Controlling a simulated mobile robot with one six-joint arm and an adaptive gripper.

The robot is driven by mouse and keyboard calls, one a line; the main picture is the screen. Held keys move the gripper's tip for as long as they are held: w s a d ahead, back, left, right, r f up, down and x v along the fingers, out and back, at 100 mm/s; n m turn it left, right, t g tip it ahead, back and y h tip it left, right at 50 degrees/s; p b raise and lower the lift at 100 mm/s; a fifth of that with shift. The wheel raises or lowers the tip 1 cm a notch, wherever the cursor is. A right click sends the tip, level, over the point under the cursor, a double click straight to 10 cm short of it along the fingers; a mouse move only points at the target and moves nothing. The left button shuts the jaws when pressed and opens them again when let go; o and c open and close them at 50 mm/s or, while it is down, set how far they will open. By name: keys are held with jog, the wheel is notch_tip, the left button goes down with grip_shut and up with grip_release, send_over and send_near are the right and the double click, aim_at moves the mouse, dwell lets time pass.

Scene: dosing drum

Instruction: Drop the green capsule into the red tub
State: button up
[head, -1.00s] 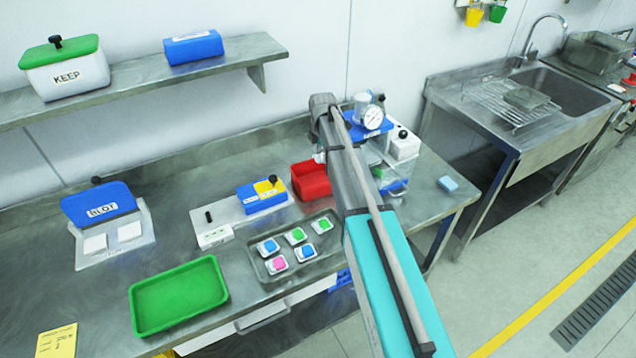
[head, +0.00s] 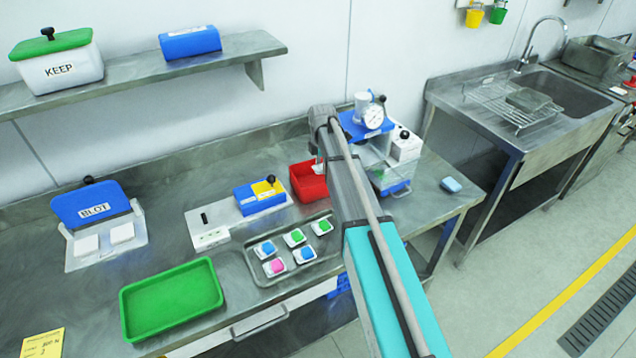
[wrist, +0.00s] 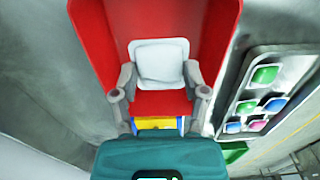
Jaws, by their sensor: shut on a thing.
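My gripper (wrist: 158,82) is shut on a white, rounded-square thing (wrist: 160,60) in the wrist view. Only its white face shows; no green is visible on it, so I cannot tell its colour on the other sides. The red tub (head: 308,184) stands on the bench beside my arm. In the wrist view the red tub (wrist: 95,30) surrounds the held thing on the left and right, but I cannot tell how far inside it is. In the head view my arm mostly hides the gripper. Two green-topped white pieces (head: 295,237) sit in the grey tray.
The grey tray (head: 251,264) also holds blue and pink pieces. A blue and yellow box (head: 259,196) is left of the tub. A gauge machine (head: 373,117) stands close to the right. A green tray (head: 130,320) and a BLOT station (head: 92,205) are at left.

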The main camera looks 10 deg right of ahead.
jog(key=o, duration=0.7)
jog(key=shift+o, duration=0.2)
jog(key=s+m, duration=0.3)
jog(key=s, duration=0.2)
jog(key=s+m, duration=0.4)
jog(key=s, duration=0.1)
jog(key=s+m, duration=0.3)
jog(key=s, duration=0.2)
jog(key=shift+s+d, duration=0.1)
jog(key=shift+s, duration=0.1)
jog(key=s+m, duration=0.5)
jog(key=s, duration=0.1)
jog(key=s+m, duration=0.5)
jog(key=s, duration=0.2)
jog(key=shift+s+d, duration=0.1)
jog(key=shift+s+m, duration=0.35)
jog(key=shift+m, duration=0.15)
